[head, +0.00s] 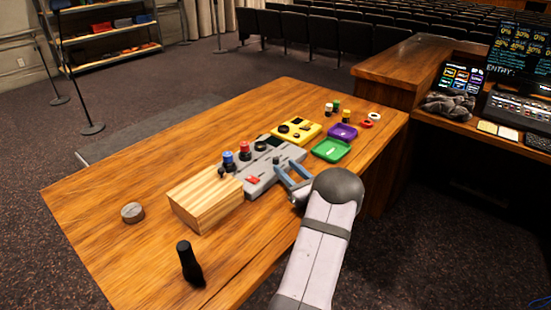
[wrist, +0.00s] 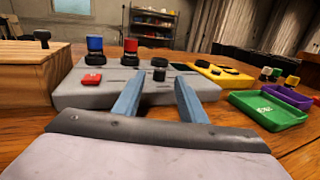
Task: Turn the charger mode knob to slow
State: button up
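A grey panel (head: 262,183) lies on the wooden desk; it also shows in the wrist view (wrist: 90,92). A small dark knob (wrist: 159,74) stands on it, between and just beyond my fingertips in the wrist view. My gripper (wrist: 160,82) is open, its two blue fingers apart and reaching over the panel; it also shows in the head view (head: 290,172). Contact with the knob cannot be told. A yellow box (head: 297,131) with black dials sits behind the panel. I cannot read any mode label or the knob's setting.
A blue-topped knob (wrist: 95,44), a red-topped knob (wrist: 130,45) and a red switch (wrist: 92,79) are on the panel. A wooden block (head: 205,198) stands left of it. Green (head: 332,149) and purple (head: 343,131) trays lie right. The desk's left side is mostly clear.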

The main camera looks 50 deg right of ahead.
aim_at(278, 160)
jog(key=shift+n, duration=0.3)
jog(key=shift+w, duration=0.15)
jog(key=shift+p+x, duration=0.7)
jog(key=shift+x, duration=2.85)
grip_shut()
jog(key=shift+f, duration=0.1)
